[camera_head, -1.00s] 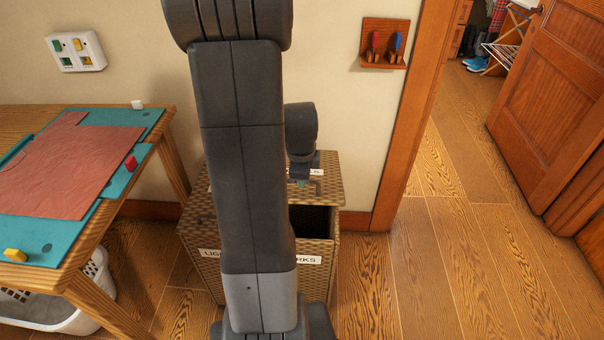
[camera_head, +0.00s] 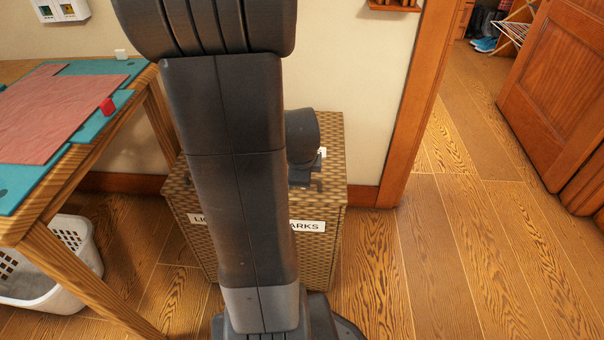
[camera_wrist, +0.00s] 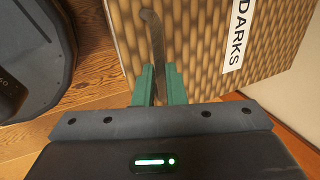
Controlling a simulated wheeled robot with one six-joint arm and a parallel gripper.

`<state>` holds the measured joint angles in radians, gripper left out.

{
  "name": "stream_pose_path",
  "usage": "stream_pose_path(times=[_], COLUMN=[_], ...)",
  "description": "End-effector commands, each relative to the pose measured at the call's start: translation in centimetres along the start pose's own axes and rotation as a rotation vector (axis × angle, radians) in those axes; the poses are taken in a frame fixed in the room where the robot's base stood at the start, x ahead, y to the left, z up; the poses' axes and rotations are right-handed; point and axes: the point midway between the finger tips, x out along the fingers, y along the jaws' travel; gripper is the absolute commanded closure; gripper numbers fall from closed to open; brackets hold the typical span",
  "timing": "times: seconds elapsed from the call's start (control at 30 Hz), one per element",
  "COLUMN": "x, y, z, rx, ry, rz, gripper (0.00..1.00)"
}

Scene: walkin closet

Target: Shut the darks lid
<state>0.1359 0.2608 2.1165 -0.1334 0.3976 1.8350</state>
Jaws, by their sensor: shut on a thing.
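The woven laundry hamper (camera_head: 335,240) stands against the wall, with a white front label ending in "ARKS" (camera_head: 307,225). Its darks lid (camera_head: 333,135) appears to lie down over the right compartment; no dark opening shows there. In the wrist view the woven lid (camera_wrist: 200,40) carries a "DARKS" label (camera_wrist: 237,35). My gripper (camera_wrist: 158,75) has its green fingers shut on the lid's dark bar handle (camera_wrist: 155,40). In the head view my arm hides the fingers and much of the hamper's left half. Whether the lid is fully flush I cannot tell.
A wooden table (camera_head: 40,235) with a teal mat (camera_head: 90,68) stands left, above a white laundry basket (camera_head: 65,250). A door frame (camera_head: 415,100) and open wooden door (camera_head: 560,100) are right. The floor (camera_head: 450,260) right of the hamper is clear.

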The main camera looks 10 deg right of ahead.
Motion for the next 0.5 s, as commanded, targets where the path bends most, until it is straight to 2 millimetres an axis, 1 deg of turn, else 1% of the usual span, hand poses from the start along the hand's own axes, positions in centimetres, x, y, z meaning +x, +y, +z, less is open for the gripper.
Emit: stream_pose_path(times=[0.03,0.1,0.5], x=[0.56,0.77,1.22], y=[0.88,1.08,1.41], z=[-0.07,-0.08,-0.05], rx=[0.002,0.003,0.005], ry=[0.002,0.002,0.002], rz=[0.016,0.019,0.025], gripper=[1.0,1.0,1.0])
